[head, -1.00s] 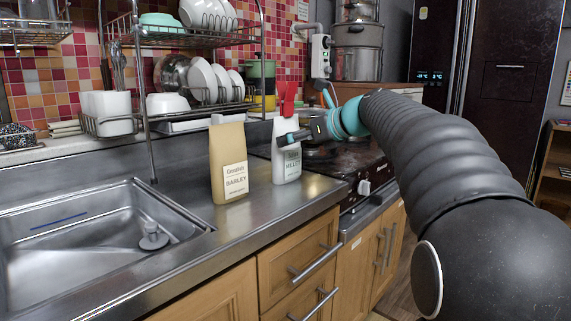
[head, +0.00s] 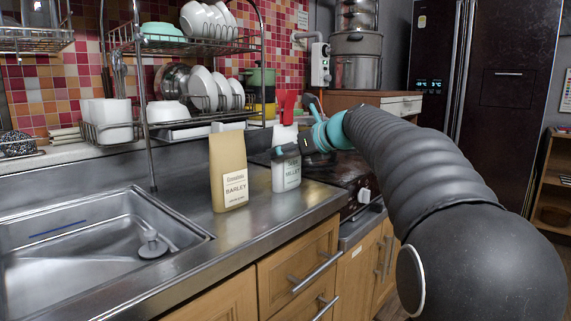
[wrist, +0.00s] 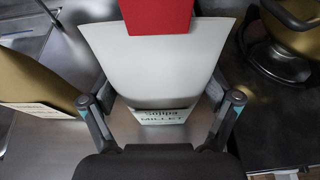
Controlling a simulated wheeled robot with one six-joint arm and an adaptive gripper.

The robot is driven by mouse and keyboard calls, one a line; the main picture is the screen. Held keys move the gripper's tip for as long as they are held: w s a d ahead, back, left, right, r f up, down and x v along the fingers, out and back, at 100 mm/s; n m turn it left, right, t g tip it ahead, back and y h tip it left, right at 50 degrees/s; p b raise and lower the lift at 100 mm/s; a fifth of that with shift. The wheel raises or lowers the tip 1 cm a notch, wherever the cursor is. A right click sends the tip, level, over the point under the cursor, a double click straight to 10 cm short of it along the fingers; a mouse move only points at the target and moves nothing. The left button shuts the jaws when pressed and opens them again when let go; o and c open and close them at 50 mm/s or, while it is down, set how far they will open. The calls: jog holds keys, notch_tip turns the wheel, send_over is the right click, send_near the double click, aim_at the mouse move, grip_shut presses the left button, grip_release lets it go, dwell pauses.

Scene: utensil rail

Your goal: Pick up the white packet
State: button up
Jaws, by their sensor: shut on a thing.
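The white packet (head: 286,174), labelled "MILLET", stands upright on the steel counter to the right of the tan barley packet. In the wrist view the white packet (wrist: 158,60) fills the middle, with a red piece at its top. My gripper (head: 284,150) comes from the right and covers part of the packet in the head view. In the wrist view its two fingers (wrist: 160,102) are on the packet's left and right sides, shut on it. I cannot tell from these views whether the packet's base is off the counter.
The tan barley packet (head: 228,172) stands close on the left. A sink (head: 95,240) lies further left and a dish rack (head: 200,130) with crockery stands behind. The dark stove (head: 335,168) is on the right, with a pot (wrist: 295,25) in the wrist view.

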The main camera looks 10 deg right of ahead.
aim_at(287, 132)
jog(key=shift+r, duration=0.1)
jog(key=shift+r+p, duration=0.45)
jog(key=shift+r, duration=1.65)
jog(key=w+d+r+p, duration=0.2)
jog(key=w+d+r, duration=0.4)
jog(key=d, duration=0.4)
jog(key=shift+r, duration=0.3)
